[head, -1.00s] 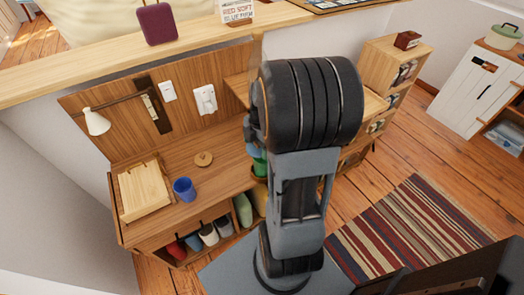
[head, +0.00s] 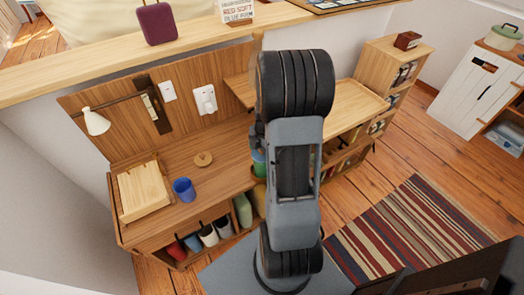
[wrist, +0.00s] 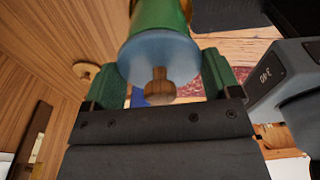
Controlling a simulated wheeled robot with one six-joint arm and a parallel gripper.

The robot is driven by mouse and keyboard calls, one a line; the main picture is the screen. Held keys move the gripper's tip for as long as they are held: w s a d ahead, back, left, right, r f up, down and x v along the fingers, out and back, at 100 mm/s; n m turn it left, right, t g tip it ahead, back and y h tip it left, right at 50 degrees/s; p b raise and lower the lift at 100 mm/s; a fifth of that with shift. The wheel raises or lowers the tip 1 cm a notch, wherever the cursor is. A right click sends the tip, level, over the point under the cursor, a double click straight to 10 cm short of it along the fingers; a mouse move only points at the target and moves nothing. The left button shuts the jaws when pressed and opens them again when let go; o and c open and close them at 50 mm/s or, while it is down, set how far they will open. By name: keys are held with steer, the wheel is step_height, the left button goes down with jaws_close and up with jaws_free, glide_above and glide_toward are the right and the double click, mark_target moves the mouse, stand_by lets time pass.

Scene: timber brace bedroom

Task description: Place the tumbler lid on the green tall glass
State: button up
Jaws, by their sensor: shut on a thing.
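The tumbler lid is a pale blue disc (wrist: 150,55) with a wooden knob (wrist: 160,85). In the wrist view it sits between the green fingers of my gripper (wrist: 162,75), which is shut on it. The green tall glass (wrist: 160,14) shows directly beyond the lid, in line with it. In the head view the green glass (head: 259,170) stands at the right end of the desk, partly hidden by my arm, with a bit of pale blue above it. I cannot tell whether the lid touches the rim or how well it is seated.
A blue cup (head: 184,190) and a round wooden lid (head: 203,159) stand on the desk left of my arm. A wooden tray (head: 143,190) lies farther left. A wall lamp (head: 96,122) hangs above. Several vessels fill the shelf below. A wooden back panel borders the desk.

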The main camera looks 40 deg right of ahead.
steer(key=shift+f+b, duration=0.55)
steer(key=o, duration=0.8)
steer(key=shift+c, duration=0.2)
steer(key=shift+r, duration=0.15)
